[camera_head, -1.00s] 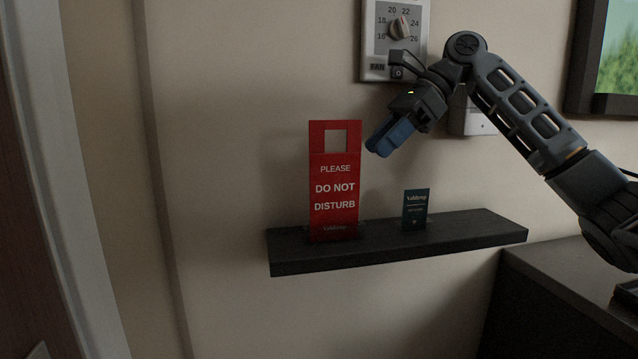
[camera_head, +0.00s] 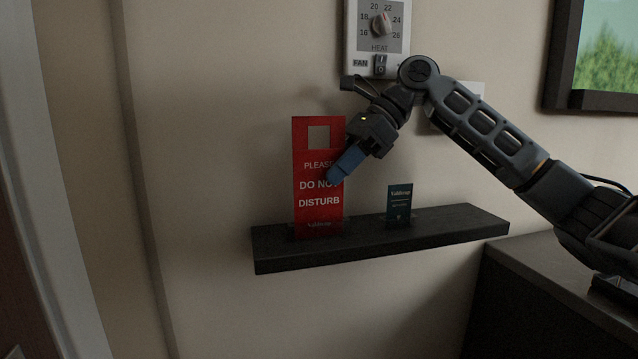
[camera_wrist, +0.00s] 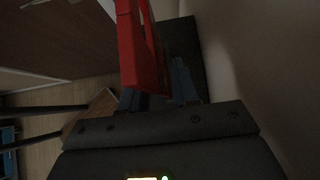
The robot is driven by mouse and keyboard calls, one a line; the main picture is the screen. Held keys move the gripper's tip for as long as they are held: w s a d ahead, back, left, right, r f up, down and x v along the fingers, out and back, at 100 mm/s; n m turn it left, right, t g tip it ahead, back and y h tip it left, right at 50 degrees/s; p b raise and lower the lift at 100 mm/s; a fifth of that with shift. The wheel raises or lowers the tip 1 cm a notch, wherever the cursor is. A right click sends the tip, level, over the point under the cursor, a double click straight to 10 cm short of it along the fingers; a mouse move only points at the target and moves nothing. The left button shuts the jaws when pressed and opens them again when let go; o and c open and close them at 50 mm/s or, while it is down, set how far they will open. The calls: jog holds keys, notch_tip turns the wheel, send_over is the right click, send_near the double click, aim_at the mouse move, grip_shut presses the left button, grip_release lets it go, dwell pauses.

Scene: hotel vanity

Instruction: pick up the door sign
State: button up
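The red door sign (camera_head: 318,212) stands upright on the dark wall shelf, with a square hole near its top and white "PLEASE DO NOT DISTURB" text. My gripper (camera_head: 337,172) reaches in from the right; its blue fingers overlap the sign's right edge and hide some of the lettering. In the wrist view the sign (camera_wrist: 140,45) shows edge-on, reaching between the two fingers (camera_wrist: 158,88). The fingers are apart, with a gap between the sign and the right finger. Whether the left finger touches the sign I cannot tell.
The dark shelf (camera_head: 450,228) also holds a small dark teal card (camera_head: 399,205) right of the sign. A thermostat panel (camera_head: 379,42) is on the wall above, and a framed picture (camera_head: 605,50) hangs at upper right. A dark counter (camera_head: 530,260) stands at lower right.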

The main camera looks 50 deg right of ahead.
grip_shut()
jog(key=shift+r, duration=0.1)
